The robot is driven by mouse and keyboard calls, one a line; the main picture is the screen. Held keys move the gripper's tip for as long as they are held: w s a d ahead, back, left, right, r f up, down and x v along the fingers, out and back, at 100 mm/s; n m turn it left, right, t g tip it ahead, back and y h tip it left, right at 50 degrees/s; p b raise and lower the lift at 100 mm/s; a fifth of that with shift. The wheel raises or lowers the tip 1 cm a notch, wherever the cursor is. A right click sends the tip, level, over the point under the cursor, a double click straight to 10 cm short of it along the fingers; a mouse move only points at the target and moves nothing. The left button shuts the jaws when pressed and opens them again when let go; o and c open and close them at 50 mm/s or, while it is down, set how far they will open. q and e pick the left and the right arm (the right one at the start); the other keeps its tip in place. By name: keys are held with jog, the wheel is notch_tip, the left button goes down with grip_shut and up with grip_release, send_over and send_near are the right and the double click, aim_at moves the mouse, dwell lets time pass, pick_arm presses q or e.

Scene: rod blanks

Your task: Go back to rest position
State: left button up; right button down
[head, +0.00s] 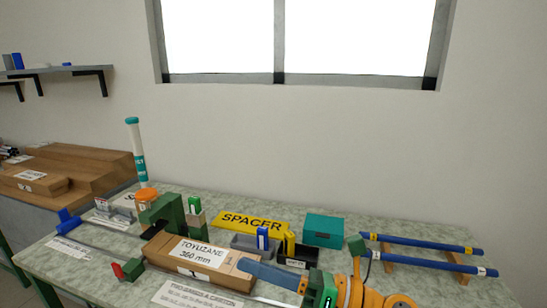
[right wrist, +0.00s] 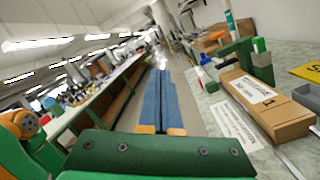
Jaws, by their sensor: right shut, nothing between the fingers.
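My right gripper (head: 243,265) reaches in from the lower right in the head view. Its blue fingers lie together over the right end of the brown carton (head: 165,247), with nothing seen between them. In the right wrist view the fingers of my right gripper (right wrist: 162,72) are side by side and empty, pointing over the floor beside the bench; the carton (right wrist: 265,110) is to their right. My left gripper is not in view. Two blue rods (head: 425,244) lie on wooden supports at the right of the bench.
The speckled bench (head: 110,262) also carries a green block fixture (head: 165,212), a yellow SPACER sign (head: 250,222), a teal box (head: 323,230) and a tall white-and-teal tube (head: 137,155). A flat printed label (head: 195,294) lies in front of the carton. A wall stands behind.

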jog(key=w+d+f+m+t+h, duration=0.1)
jog(key=w+d+m+t+h, duration=0.2)
jog(key=d+m+t+h, duration=0.7)
jog(key=w+d+f+m+t+h, duration=0.1)
jog(key=w+m+t, duration=0.3)
jog(key=m, duration=1.1)
jog(key=s+d+f+m+g+h, duration=0.2)
jog(key=d+f+m+h, duration=0.25)
jog(key=f, duration=0.25)
jog(key=s+d+f+m+g+h, duration=0.2)
jog(key=d+f+m+g+h, duration=0.1)
jog(key=f+m, duration=0.35)
jog(key=s+f+m+g, duration=0.3)
jog(key=s+f+g, duration=0.4)
jog(key=s, duration=0.4)
jog(key=s+f+m+g, duration=0.3)
jog(key=s+f+g, duration=0.1)
jog(key=s+f, duration=0.55)
notch_tip(320, 180, down, 17)
jog(key=s+d+g, duration=0.1)
jog(key=s+g, duration=0.1)
jog(key=s, duration=0.1)
jog(key=s+d+f, duration=0.2)
jog(key=s+f, duration=0.7)
jog(key=s, duration=0.2)
jog(key=shift+s+f+g, duration=0.4)
